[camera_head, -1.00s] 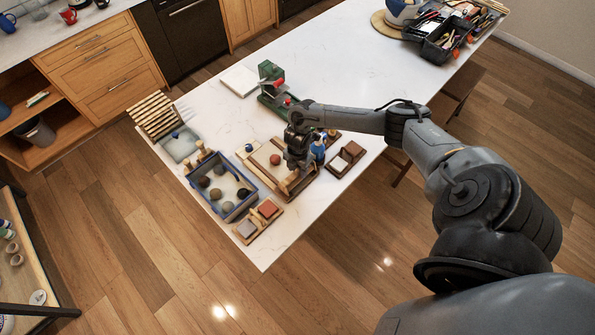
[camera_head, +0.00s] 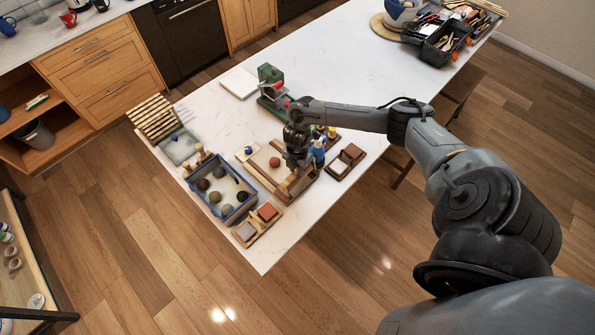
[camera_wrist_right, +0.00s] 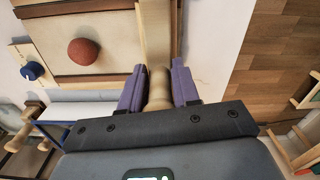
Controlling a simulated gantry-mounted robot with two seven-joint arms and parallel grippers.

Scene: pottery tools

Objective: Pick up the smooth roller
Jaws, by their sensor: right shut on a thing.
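The smooth roller (camera_wrist_right: 154,35) is a plain pale wooden cylinder with a narrower handle. In the right wrist view it runs from the top edge down between the purple fingers. My right gripper (camera_wrist_right: 159,72) is shut on its near handle, one finger on each side. In the head view my right gripper (camera_head: 296,164) points down at the right side of a wooden board (camera_head: 262,169), and it partly hides the roller. I cannot tell whether the roller touches the board. My left gripper is not in view.
A reddish clay ball (camera_head: 275,161) rests on the board. A blue-rimmed bin (camera_head: 229,214) with several balls stands left of it. Wooden trays (camera_head: 346,161) and a blue bottle (camera_head: 317,151) crowd the right side. A green device (camera_head: 271,88) stands behind.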

